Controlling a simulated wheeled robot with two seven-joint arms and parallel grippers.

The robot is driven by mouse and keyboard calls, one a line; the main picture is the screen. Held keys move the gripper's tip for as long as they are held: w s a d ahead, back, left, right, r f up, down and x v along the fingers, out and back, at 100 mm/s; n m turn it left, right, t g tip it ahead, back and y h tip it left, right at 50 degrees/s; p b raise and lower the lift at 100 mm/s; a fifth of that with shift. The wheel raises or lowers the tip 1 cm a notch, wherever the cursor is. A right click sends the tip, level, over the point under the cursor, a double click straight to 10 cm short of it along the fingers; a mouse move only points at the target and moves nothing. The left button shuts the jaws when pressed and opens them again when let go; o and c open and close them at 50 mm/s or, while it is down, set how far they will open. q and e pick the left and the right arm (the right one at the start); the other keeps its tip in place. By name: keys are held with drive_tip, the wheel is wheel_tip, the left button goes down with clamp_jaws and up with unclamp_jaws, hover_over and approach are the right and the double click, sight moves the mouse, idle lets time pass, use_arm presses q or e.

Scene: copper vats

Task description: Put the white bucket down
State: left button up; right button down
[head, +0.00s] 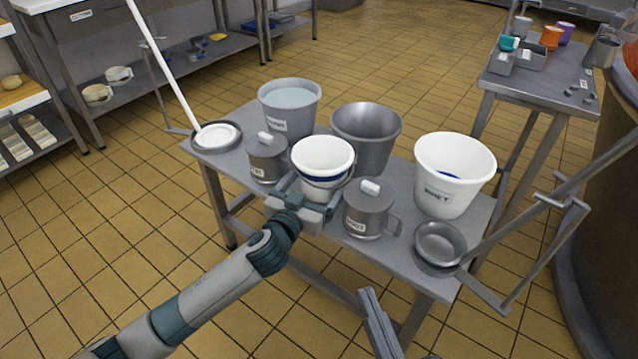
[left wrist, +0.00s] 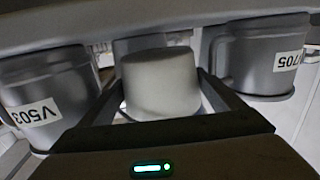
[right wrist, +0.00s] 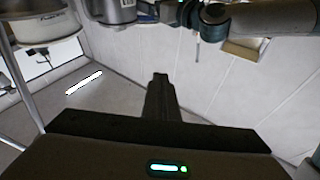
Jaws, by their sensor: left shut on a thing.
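The small white bucket (head: 323,156), with a blue band and a wire handle, is upright over the near middle of the grey metal table (head: 420,268). My left gripper (head: 308,190) is shut around its lower near side. In the left wrist view the bucket (left wrist: 160,85) sits between the two fingers. Its base is hidden in the head view, so I cannot tell whether it touches the tabletop. My right gripper (head: 372,308) is in front of the table, low, with its fingers together and nothing in them. It also shows in the right wrist view (right wrist: 160,82).
Lidded grey mugs (head: 268,160) and (head: 369,212) stand close on both sides of the bucket. A grey bucket (head: 366,130), a bucket of pale liquid (head: 290,115), a larger white bucket (head: 440,190) and a grey bowl (head: 440,245) crowd the table. A long-handled white disc (head: 217,137) lies at left.

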use_arm(q)
wheel_tip(320, 180, up, 7)
drive_tip(key=p, duration=0.2)
drive_tip(key=shift+r, duration=0.2)
use_arm(e)
wheel_tip(320, 180, down, 8)
drive_tip(key=w+d+g+h, duration=0.1)
drive_tip(key=g, duration=0.3)
drive_tip(key=shift+w+g+h, duration=0.35)
drive_tip(key=shift+g+h, duration=0.05)
use_arm(q)
drive_tip(key=shift+s+a, duration=0.1)
use_arm(e)
drive_tip(key=shift+r, duration=0.15)
